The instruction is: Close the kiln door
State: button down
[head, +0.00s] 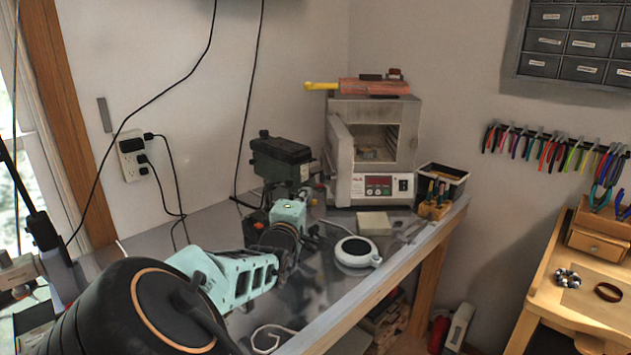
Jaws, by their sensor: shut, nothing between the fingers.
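The kiln (374,135) is a pale grey box at the back of the metal bench. Its front opening faces me and shows a lit chamber with something inside. The kiln door (341,160) stands open on the left side of the opening, swung out towards me. My arm reaches from the lower left towards the kiln. My gripper (318,181) is small and dark, shut and empty, beyond the teal wrist and left of the door's lower part. I cannot tell whether it touches the door.
A dark green machine (281,160) stands left of the kiln, close to my wrist. A round white device (357,252) and a pale block (374,223) lie on the bench (335,295). A wooden plier holder (434,209) and black bin (447,178) stand right of the kiln.

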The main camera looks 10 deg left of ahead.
jog(key=w+p, duration=0.1)
jog(key=w, duration=0.9)
jog(key=shift+d, duration=0.3)
jog(key=shift+d, duration=0.1)
